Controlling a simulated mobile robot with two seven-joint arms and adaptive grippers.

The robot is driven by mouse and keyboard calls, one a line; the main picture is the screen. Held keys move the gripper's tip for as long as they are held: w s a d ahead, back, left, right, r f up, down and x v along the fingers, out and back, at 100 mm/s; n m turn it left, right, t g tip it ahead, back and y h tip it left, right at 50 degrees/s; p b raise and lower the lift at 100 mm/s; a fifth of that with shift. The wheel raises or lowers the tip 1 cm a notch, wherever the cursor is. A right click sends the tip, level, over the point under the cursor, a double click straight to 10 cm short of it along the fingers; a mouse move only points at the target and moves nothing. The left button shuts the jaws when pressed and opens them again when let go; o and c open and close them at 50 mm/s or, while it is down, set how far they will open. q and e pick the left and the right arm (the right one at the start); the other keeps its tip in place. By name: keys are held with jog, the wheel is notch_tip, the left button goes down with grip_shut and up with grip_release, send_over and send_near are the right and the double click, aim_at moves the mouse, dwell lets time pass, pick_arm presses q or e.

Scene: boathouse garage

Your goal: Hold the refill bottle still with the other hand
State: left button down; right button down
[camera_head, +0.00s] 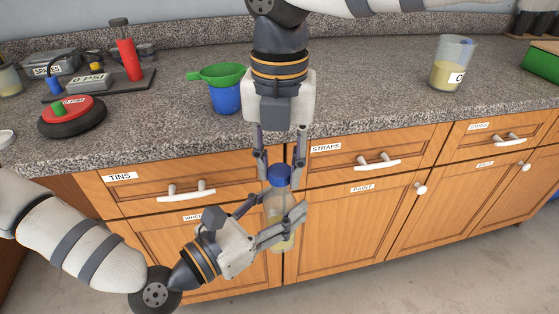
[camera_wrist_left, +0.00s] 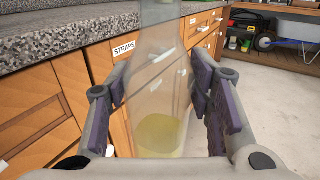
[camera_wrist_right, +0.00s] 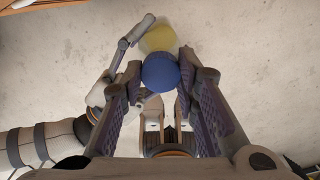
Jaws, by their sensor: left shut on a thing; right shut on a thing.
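The refill bottle (camera_head: 277,206) is clear with a blue cap (camera_head: 280,176) and some yellow liquid low inside. It is held upright in the air in front of the cupboards. My left gripper (camera_head: 276,216) is shut on the bottle's body from the side. In the left wrist view the bottle (camera_wrist_left: 157,85) stands between its fingers. My right gripper (camera_head: 279,168) points down from above and is shut on the blue cap. In the right wrist view the cap (camera_wrist_right: 160,73) sits between the fingertips, with the yellow liquid (camera_wrist_right: 158,39) showing beyond it.
The granite counter (camera_head: 355,95) is behind the bottle. On it stand a blue cup with a green funnel (camera_head: 222,75), a clear beaker (camera_head: 451,65), a red bottle (camera_head: 128,58) and a round red-topped device (camera_head: 72,115). Drawer handles (camera_head: 377,163) stick out near my grippers.

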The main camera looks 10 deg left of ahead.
jog(key=m, duration=0.4)
jog(key=shift+d+r+m, duration=0.1)
jog(key=shift+m, duration=0.3)
jog(key=m, duration=0.4)
jog(key=shift+m, duration=0.3)
jog(key=m, duration=0.4)
jog(key=shift+m, duration=0.4)
jog(key=m, duration=1.4)
jog(key=c, duration=1.2)
grip_release()
jog(key=shift+c, duration=0.2)
